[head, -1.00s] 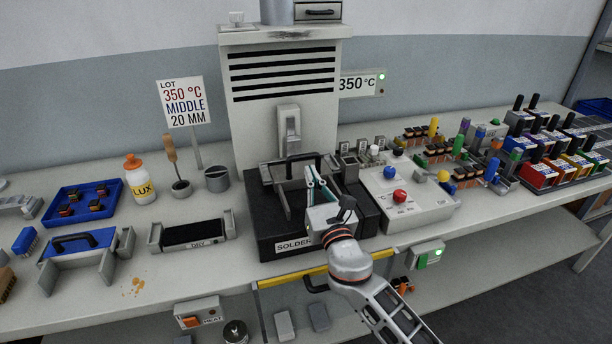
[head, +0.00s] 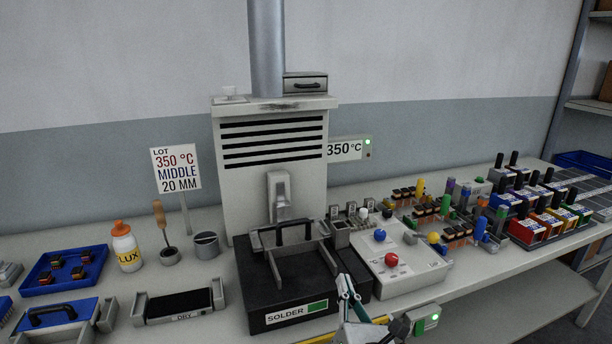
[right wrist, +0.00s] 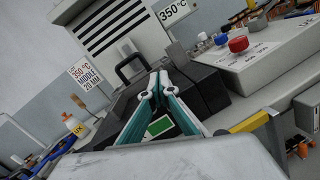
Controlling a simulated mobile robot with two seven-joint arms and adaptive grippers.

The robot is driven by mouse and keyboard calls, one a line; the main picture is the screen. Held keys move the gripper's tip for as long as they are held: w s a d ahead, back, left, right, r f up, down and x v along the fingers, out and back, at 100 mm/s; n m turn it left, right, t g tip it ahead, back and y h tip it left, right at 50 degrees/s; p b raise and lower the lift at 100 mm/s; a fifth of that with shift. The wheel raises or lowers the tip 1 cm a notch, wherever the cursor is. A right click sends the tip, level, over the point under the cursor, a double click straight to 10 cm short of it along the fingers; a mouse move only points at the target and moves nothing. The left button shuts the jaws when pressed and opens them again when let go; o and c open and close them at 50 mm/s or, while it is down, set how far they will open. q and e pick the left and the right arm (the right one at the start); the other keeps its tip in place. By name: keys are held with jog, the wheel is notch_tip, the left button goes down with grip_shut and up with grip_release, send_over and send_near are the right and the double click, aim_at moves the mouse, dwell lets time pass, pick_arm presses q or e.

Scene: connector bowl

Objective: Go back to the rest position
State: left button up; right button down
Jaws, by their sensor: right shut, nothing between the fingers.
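My right gripper (head: 346,285) is low in the head view, in front of the right front corner of the black solder station (head: 262,318). Its teal-edged fingers are together and empty. In the right wrist view the closed fingertips (right wrist: 158,76) point toward the solder station, which is behind them. The fingers appear apart from the station, though the exact gap is hard to judge. My left gripper is not in view.
A grey box with a red knob (head: 391,258) and a blue knob stands right of the station. A box with a green light (head: 422,320) hangs at the bench's front edge. A fume hood (head: 272,160) rises behind. A flux bottle (head: 126,250) and blue tray (head: 62,270) are left.

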jog(key=s+d+f+m+g+h, duration=0.3)
jog(key=s+d+f+m, duration=0.2)
jog(key=d+m, duration=0.35)
jog(key=s+d+f+m+g+h, duration=0.3)
jog(key=s+d+f+m+h, duration=0.15)
jog(key=d+m, duration=0.45)
jog(key=s+d+f+m+g, duration=0.3)
jog(key=s+d+f+m, duration=0.15)
jog(key=s, duration=0.45)
jog(key=s+d+f+m+g, duration=0.35)
jog(key=s+d, duration=0.25)
jog(key=s, duration=0.2)
jog(key=w+a+f+m+t+y, duration=0.1)
jog(key=a+f+m+t+y, duration=0.2)
jog(key=a+f+y, duration=0.4)
jog(key=shift+w+a+f+t, duration=0.3)
jog(key=shift+a+f+t, duration=0.25)
jog(key=shift+a+f, duration=3.25)
jog(key=shift+a+r+m+y, duration=0.25)
jog(key=shift+a+r, duration=0.7)
